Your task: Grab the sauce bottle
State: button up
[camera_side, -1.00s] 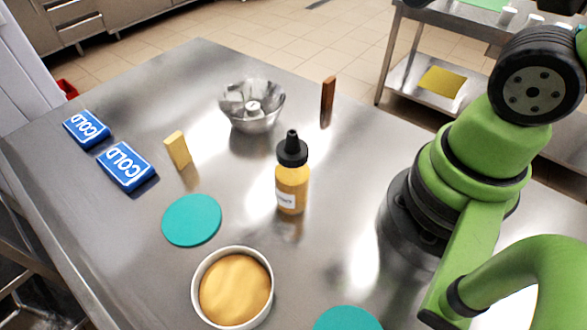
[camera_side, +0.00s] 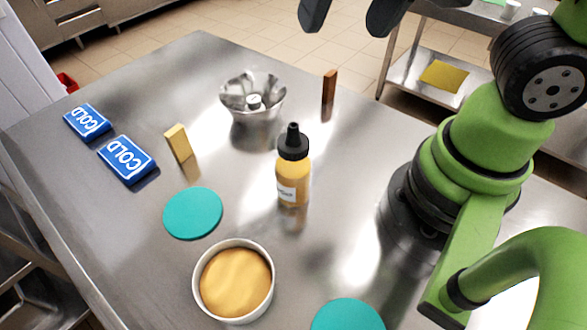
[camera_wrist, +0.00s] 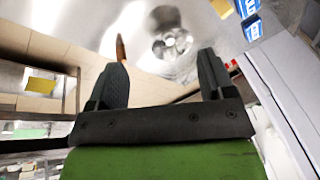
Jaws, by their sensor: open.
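The sauce bottle (camera_side: 293,172) stands upright on the steel table, with a yellow-orange body, a white label and a black nozzle cap. My gripper (camera_side: 344,14) shows at the top edge of the side view, high above the table and up and to the right of the bottle. In the wrist view my gripper (camera_wrist: 163,80) has its two black fingers spread wide with nothing between them. I cannot make out the bottle in the wrist view.
A metal fluted bowl (camera_side: 252,97) and a brown block (camera_side: 329,93) stand behind the bottle. A yellow block (camera_side: 179,143), blue COLD packs (camera_side: 127,159), teal discs (camera_side: 193,213) and a white bowl of orange contents (camera_side: 235,281) lie left and in front. Bare table surrounds the bottle.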

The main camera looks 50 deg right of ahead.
aim_at(294, 126)
jog(key=w+a+f+m+g+h, duration=0.1)
jog(key=w+a+f+m+h, duration=0.15)
jog(key=a+f, duration=0.35)
jog(key=shift+n, duration=0.35)
jog(key=x, duration=0.6)
jog(key=s+x, duration=0.1)
jog(key=x, duration=0.3)
jog(key=shift+a+f, duration=0.1)
jog(key=shift+f, duration=0.05)
jog(key=shift+c, duration=0.2)
grip_shut()
